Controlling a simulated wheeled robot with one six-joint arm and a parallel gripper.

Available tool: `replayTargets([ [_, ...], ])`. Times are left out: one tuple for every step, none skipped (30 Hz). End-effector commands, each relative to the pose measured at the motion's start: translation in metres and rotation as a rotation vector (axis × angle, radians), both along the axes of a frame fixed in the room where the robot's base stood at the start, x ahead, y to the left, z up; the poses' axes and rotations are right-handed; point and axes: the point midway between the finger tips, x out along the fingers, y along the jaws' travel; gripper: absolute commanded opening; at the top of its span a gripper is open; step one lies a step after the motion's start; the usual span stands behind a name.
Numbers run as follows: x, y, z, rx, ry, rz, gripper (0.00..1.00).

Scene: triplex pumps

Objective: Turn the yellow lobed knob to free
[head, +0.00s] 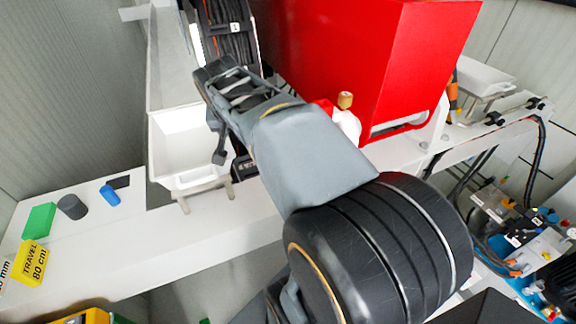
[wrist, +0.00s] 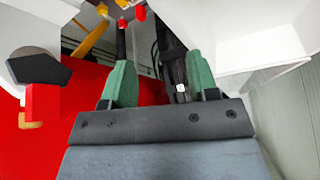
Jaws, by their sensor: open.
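My gripper (wrist: 159,62) is open, with two green fingers spread apart at the top of the wrist view and nothing held. A dark cable or hose bundle (wrist: 178,70) shows behind the gap between them. In the head view my arm reaches up to the left of the red housing, and the fingertips are hard to make out. No yellow lobed knob can be identified for certain. A yellow bar-like part (wrist: 90,40) shows beyond the left finger in the wrist view, its shape unclear. A small brass-coloured cap (head: 345,100) sits on a white fitting beside the red housing.
The large red housing (head: 370,60) stands right of my arm. A white bin (head: 185,140) is below left of the wrist. A dark faceted part (wrist: 38,68) is left in the wrist view. Small blocks lie on the white ledge (head: 75,225) at left.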

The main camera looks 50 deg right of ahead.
Motion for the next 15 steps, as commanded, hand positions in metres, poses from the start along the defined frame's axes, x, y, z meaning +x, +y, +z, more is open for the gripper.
replayTargets([
  [0.008,-0.026,-0.024,0.01,0.009,-0.109,0.54],
  [0.011,-0.039,-0.03,0.017,0.014,-0.171,0.54],
  [0.013,-0.056,-0.038,0.028,0.02,-0.25,0.54],
  [0.014,-0.068,-0.045,0.035,0.026,-0.307,0.54],
  [0.014,-0.079,-0.052,0.042,0.032,-0.36,0.54],
  [0.014,-0.094,-0.06,0.053,0.041,-0.429,0.54],
  [0.013,-0.104,-0.066,0.059,0.046,-0.476,0.54],
  [0.012,-0.113,-0.072,0.065,0.053,-0.518,0.54],
  [0.011,-0.123,-0.078,0.071,0.058,-0.569,0.54],
  [0.009,-0.13,-0.083,0.076,0.062,-0.603,0.54],
  [0.008,-0.136,-0.087,0.08,0.066,-0.632,0.54],
  [0.007,-0.143,-0.091,0.084,0.072,-0.664,0.54],
  [0.006,-0.147,-0.095,0.088,0.074,-0.684,0.54],
  [0.005,-0.15,-0.097,0.09,0.076,-0.699,0.54],
  [0.005,-0.152,-0.098,0.09,0.075,-0.706,0.54],
])
